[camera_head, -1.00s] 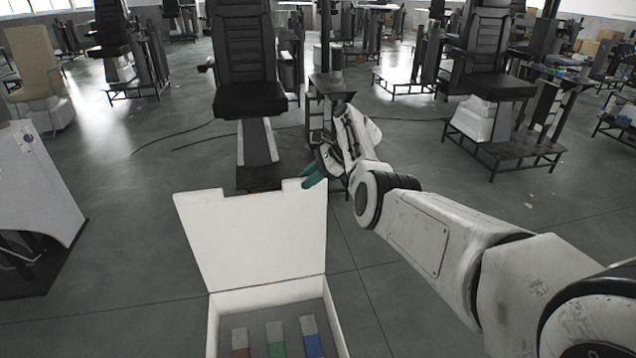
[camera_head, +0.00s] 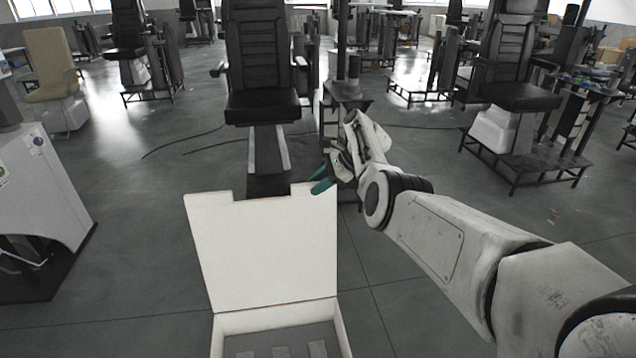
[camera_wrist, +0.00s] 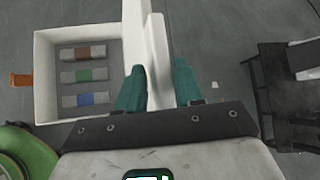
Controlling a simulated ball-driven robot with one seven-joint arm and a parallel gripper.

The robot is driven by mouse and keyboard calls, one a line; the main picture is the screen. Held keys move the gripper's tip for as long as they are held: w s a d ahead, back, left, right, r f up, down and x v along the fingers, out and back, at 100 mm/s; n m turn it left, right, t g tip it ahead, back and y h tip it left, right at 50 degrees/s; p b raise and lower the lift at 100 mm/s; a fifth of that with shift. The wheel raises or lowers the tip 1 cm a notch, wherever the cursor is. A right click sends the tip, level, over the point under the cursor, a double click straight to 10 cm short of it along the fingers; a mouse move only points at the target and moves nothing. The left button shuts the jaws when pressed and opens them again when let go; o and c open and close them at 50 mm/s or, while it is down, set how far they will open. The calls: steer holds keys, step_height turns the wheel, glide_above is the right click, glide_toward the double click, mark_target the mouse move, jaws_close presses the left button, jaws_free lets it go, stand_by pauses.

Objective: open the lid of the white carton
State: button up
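The white carton (camera_head: 343,330) stands at the bottom of the head view, cut off by the picture's edge. Its lid (camera_head: 262,250) stands raised, hinged at the far edge, with notches in its top edge. In the wrist view the carton (camera_wrist: 44,75) shows from above with its inside exposed, and the lid (camera_wrist: 159,55) is seen nearly edge-on. My gripper (camera_wrist: 160,85) has teal fingers spread apart, with the lid's edge reaching between them. In the head view my gripper (camera_head: 321,186) is at the lid's upper right corner; whether it touches is unclear.
A black chair (camera_head: 262,105) stands behind the lid. A white cabinet (camera_head: 45,205) is at the left. Bare floor lies between cabinet and carton.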

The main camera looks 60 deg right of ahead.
steer(key=shift+o, duration=0.6)
steer(key=shift+f, duration=0.25)
steer(key=shift+r, duration=0.15)
steer(key=shift+s+r, duration=0.15)
steer(key=shift+r, duration=0.05)
steer(key=v, duration=1)
steer(key=shift+s+d+p, duration=0.1)
steer(key=shift+p, duration=0.2)
